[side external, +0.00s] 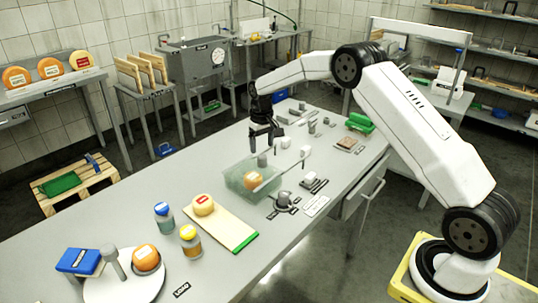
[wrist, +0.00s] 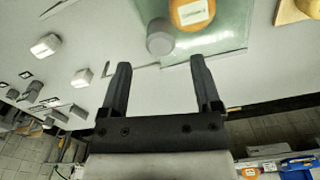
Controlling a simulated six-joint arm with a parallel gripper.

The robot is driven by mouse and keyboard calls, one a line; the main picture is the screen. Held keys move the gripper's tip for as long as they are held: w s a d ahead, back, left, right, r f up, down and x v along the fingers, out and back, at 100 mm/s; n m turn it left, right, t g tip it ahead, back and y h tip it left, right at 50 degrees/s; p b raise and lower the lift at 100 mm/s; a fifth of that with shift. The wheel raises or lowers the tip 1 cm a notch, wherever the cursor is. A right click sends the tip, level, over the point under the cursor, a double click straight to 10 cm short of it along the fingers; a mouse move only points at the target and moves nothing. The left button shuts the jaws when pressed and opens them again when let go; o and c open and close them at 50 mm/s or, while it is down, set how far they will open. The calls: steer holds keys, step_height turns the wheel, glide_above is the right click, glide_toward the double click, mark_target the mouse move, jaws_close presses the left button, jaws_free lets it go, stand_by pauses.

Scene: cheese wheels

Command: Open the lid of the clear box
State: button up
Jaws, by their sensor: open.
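The clear box (side external: 236,183) is a greenish see-through box on the table, with an orange cheese wheel (side external: 253,181) inside. In the wrist view the box (wrist: 228,32) is cut off by the top edge, and the labelled cheese (wrist: 190,14) shows in it. A grey cylindrical knob (side external: 262,160) shows at the box's far side; it is also in the wrist view (wrist: 160,37), in line with the gap between my fingers. I cannot tell whether the lid is raised. My gripper (side external: 264,146) is open and empty, just above and apart from the knob; its fingers (wrist: 160,63) are spread.
A white round plate (side external: 123,287) is at front left. Several small grey and white pieces lie behind and right of the box. The table's left middle is clear.

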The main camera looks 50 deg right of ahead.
mark_target(262, 155)
steer(key=shift+f, duration=2.6)
jaws_close()
